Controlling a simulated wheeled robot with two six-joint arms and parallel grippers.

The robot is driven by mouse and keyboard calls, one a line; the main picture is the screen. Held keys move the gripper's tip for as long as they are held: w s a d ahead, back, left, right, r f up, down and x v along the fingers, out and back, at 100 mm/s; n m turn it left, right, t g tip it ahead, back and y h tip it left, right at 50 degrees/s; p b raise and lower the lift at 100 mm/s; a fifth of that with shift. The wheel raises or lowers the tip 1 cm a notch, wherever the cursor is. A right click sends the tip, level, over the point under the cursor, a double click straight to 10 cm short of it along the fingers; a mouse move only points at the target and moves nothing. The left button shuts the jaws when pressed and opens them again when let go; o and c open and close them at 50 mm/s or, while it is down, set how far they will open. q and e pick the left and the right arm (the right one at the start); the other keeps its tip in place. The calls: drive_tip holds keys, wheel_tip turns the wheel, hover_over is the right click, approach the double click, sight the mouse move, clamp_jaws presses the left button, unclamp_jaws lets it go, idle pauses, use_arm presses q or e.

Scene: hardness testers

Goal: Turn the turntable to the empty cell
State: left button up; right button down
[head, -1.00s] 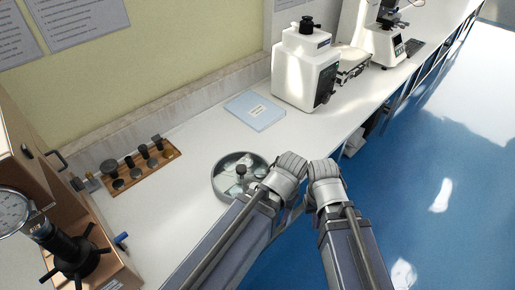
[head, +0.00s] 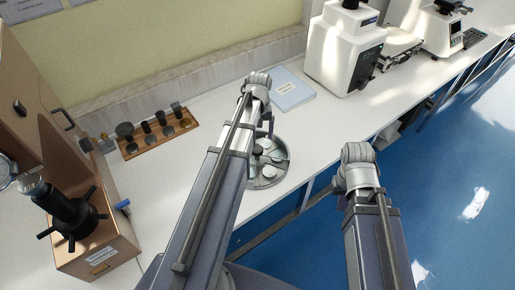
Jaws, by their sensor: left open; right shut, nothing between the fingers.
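The turntable (head: 274,177) is a round grey dish with dividers and pale pieces in its cells, near the front edge of the white bench. My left arm covers its left side, so not all cells show. A small knob (head: 258,150) stands near its middle. My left gripper (head: 266,120) is over the far side of the turntable, open; its fingers are mostly hidden behind the wrist, and I cannot tell whether they touch it. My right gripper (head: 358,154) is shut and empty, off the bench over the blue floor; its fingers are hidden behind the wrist.
A wooden rack (head: 157,138) with dark cylindrical parts lies at the left. A pale blue booklet (head: 290,91) lies behind the turntable. A white tester (head: 343,52) stands at the back right, a brown tester (head: 95,240) at the front left. Bare bench lies between rack and turntable.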

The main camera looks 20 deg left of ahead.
sight(257, 148)
use_arm(q)
drive_tip(key=shift+a, duration=0.4)
wheel_tip(257, 148, down, 8)
drive_tip(key=b, duration=0.8)
clamp_jaws()
idle(0.4)
